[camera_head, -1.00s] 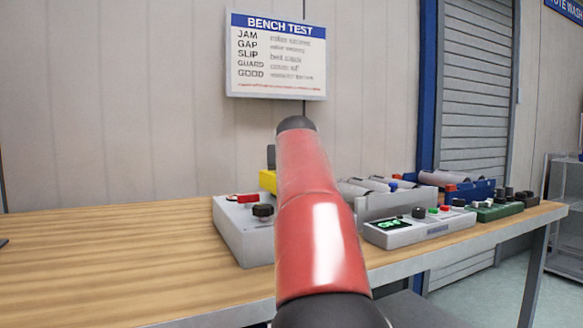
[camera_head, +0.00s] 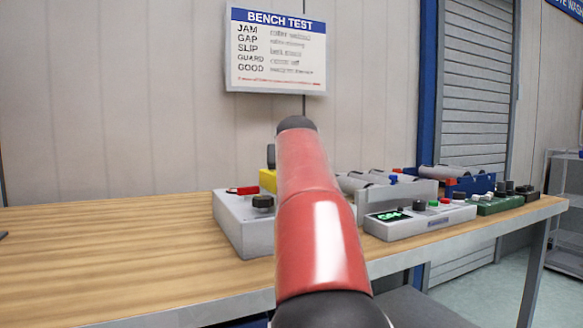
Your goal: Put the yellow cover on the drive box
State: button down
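A yellow piece (camera_head: 267,180), which looks like the yellow cover, shows only in part behind my red arm, at the back of a grey box. The grey box (camera_head: 238,222) has a red switch and a black knob on top; I cannot tell whether it is the drive box. My red arm stands upright in the middle of the view and hides the right part of this box. My gripper is hidden behind my arm. A small dark part shows just above the yellow piece; I cannot tell what it belongs to.
The wooden bench (camera_head: 110,240) is clear on the left. Right of my arm stand a grey control box (camera_head: 420,222) with a lit green display, a grey tray (camera_head: 398,198) with rollers, a blue bin (camera_head: 468,187) and a green box (camera_head: 500,205). A sign (camera_head: 276,52) hangs on the wall.

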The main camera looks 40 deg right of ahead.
jog(key=shift+f, duration=0.15)
jog(key=c, duration=1)
grip_release()
jog(key=shift+f, duration=0.1)
jog(key=b+v, duration=0.1)
jog(key=v, duration=0.7)
jog(key=shift+w, duration=0.1)
